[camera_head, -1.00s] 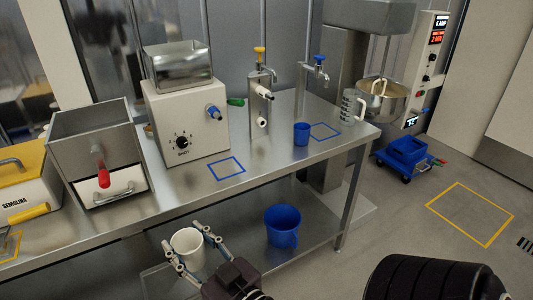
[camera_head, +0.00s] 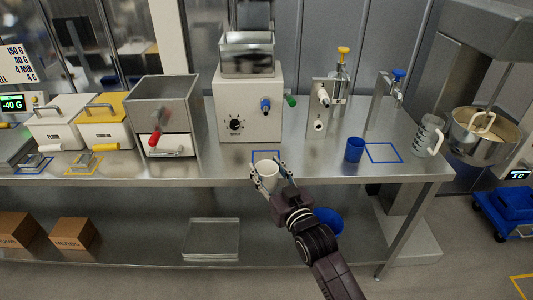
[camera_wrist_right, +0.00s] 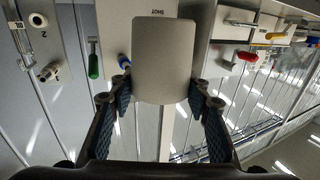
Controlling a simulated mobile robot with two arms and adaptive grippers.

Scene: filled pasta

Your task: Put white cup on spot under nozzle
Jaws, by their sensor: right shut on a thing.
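The white cup (camera_head: 268,178) is upright in my right gripper (camera_head: 270,172), whose fingers are shut on its two sides. In the right wrist view the cup (camera_wrist_right: 163,60) fills the space between the fingers (camera_wrist_right: 160,84). A blue square outline (camera_head: 266,152) lies on the steel table just behind the cup, which partly covers it in the head view. Above it, a blue-tipped nozzle (camera_head: 265,105) sticks out of the white machine (camera_head: 236,103) with a dial. The cup is near the table's front edge; its exact height is unclear. My left gripper is not in view.
A blue cup (camera_head: 354,149) stands right, beside another blue square (camera_head: 384,152) near a blue-topped tap (camera_head: 398,75). A clear jug (camera_head: 428,136) stands further right. A red-handled steel hopper (camera_head: 162,110) stands left. A blue container (camera_head: 328,221) is on the lower shelf.

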